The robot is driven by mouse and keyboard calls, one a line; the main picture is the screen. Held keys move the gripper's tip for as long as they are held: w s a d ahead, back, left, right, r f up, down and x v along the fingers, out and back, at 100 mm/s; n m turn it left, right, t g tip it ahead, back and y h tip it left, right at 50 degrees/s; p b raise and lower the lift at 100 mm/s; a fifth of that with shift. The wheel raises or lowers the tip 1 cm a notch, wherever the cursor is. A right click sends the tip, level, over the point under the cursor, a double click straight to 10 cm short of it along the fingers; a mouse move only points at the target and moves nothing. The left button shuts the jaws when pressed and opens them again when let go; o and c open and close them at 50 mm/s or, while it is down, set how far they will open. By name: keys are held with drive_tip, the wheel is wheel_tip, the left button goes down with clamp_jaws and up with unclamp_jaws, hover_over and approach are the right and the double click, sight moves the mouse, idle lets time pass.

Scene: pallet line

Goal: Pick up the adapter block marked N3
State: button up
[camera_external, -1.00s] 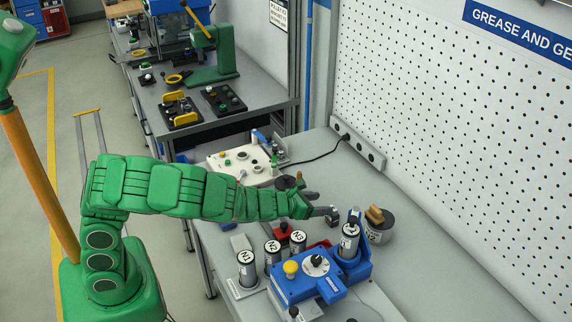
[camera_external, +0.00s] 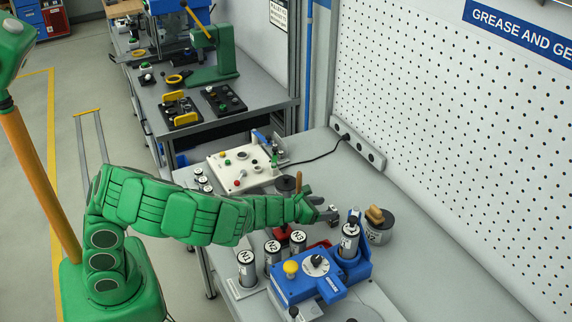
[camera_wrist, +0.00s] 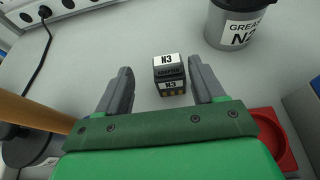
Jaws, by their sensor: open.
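The adapter block marked N3 (camera_wrist: 169,75) is a small dark block with white N3 labels, standing on the grey bench top. In the wrist view it sits between the two grey fingers of my gripper (camera_wrist: 160,68), with a visible gap to each finger. My gripper is open and holds nothing. In the external view my gripper (camera_external: 328,213) is low over the bench, and the small dark block (camera_external: 334,222) is partly hidden at its fingers.
A grease pot (camera_wrist: 236,33) marked N2 stands beyond the block to the right. A red tray (camera_wrist: 275,135) is at the lower right. A blue fixture (camera_external: 300,290) and cylinders marked N1 (camera_external: 247,270), N2 (camera_external: 272,256) and N3 (camera_external: 298,243) stand nearer the external camera.

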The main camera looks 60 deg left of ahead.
sight(332, 210)
drive_tip(key=shift+w+d+f, duration=0.1)
drive_tip(key=shift+w+f, duration=0.05)
drive_tip(key=shift+w, duration=0.15)
drive_tip(key=shift+d+x, duration=0.2)
drive_tip(key=shift+x, duration=0.75)
drive_tip(key=shift+d+x, duration=0.15)
drive_tip(key=shift+x, duration=0.85)
drive_tip(key=shift+w, duration=0.55)
drive_tip(key=c, duration=1)
drive_tip(key=shift+o, duration=0.2)
